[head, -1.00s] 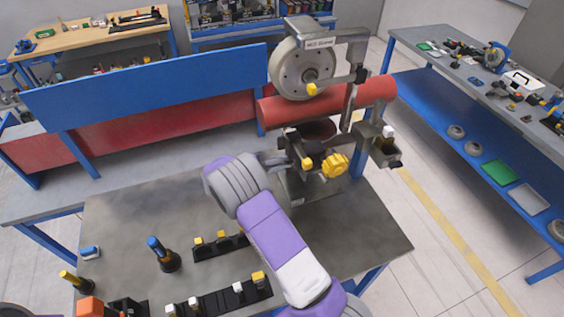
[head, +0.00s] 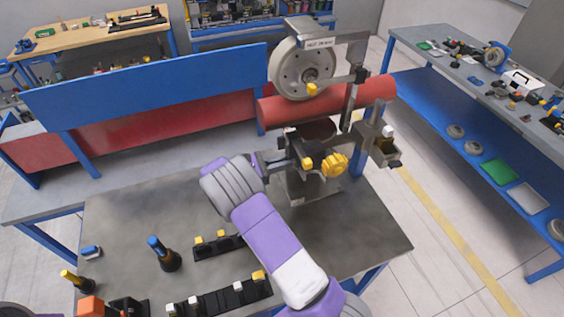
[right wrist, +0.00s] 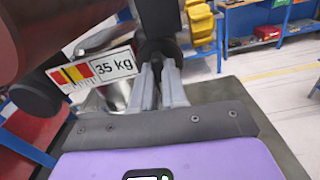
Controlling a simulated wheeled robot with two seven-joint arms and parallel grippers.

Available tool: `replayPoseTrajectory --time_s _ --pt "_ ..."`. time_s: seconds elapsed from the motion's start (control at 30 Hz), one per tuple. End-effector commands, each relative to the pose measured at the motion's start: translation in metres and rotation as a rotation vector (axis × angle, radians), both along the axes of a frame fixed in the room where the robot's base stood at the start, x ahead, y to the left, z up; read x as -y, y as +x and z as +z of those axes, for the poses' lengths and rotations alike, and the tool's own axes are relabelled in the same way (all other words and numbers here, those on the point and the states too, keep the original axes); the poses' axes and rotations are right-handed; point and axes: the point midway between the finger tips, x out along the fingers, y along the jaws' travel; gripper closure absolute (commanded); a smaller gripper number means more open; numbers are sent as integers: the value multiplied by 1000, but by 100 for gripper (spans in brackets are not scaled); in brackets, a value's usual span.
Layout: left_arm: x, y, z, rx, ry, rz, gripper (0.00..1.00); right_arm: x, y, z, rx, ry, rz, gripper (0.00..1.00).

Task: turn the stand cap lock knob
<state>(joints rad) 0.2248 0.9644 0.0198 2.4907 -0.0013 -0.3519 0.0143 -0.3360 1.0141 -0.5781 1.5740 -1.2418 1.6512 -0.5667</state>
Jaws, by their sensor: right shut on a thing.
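The metal stand (head: 305,180) at the table's back right carries a grey wheel and a red cylinder. Below the cylinder is a dark round knob (right wrist: 158,48), which I take to be the stand cap lock knob. In the right wrist view it sits at the tips of my right gripper (right wrist: 160,75), whose fingers are close together and shut on it. In the head view my right gripper (head: 284,163) reaches the stand from the left, with its fingertips partly hidden among the stand's parts. My left gripper is not in view.
A yellow lobed knob (head: 334,165) is just right of the gripped spot. The red cylinder (head: 330,103) and grey wheel (head: 301,68) are above. A 35 kg label (right wrist: 98,70) is close left of the fingers. Black racks (head: 220,247) with small caps stand at the table's front left.

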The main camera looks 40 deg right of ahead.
Motion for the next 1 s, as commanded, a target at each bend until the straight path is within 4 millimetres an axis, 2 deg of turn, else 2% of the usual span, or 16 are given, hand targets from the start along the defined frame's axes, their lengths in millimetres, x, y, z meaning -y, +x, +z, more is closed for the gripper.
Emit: replayPoseTrajectory --time_s 0.3,0.8,0.83,0.97,1.0 --pt "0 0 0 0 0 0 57 2 0 3 -95 22 -4 100" --pt "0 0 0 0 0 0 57 2 0 4 -107 25 -3 100" --pt "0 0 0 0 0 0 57 2 0 4 -107 25 -3 83" --pt "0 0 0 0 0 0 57 2 0 3 -107 27 -2 63" --pt "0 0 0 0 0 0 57 2 0 3 -107 27 -2 62"
